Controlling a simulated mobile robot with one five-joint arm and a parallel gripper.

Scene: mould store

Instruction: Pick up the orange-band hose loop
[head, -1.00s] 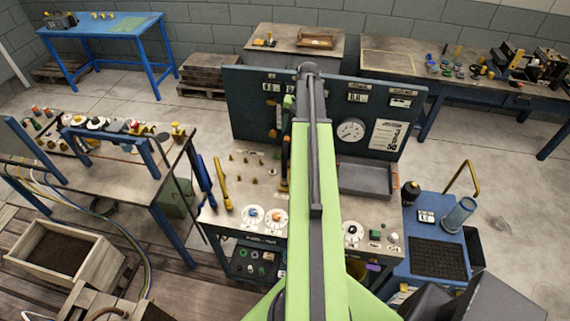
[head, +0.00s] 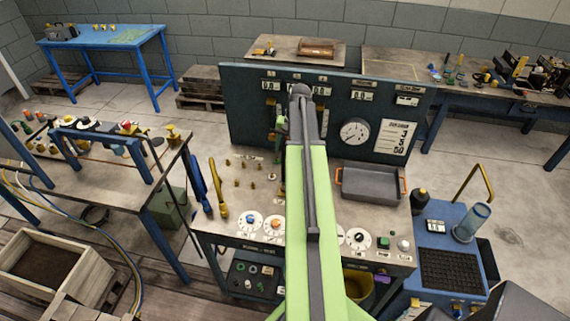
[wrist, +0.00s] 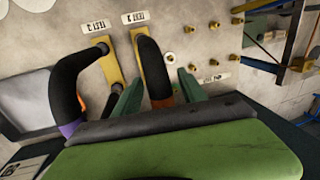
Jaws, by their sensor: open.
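In the wrist view, a thick black hose loop with an orange band (wrist: 163,102) curves up from a yellow plate on the board labelled TEST. My gripper (wrist: 161,78) is open, with one dark green finger on each side of this hose in the picture. I cannot tell whether the fingers touch it. A second black hose with a purple band (wrist: 71,128) curves at the left, by another yellow plate; a small orange patch shows beside it. In the head view, my arm hides most of the hoses.
Brass fittings (wrist: 239,21) stand right of the hose. A grey tray (head: 371,184) with orange handles sits on the bench, before an upright panel with a gauge (head: 354,132). A blue cart (head: 447,240) stands right and a cluttered table (head: 150,190) left.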

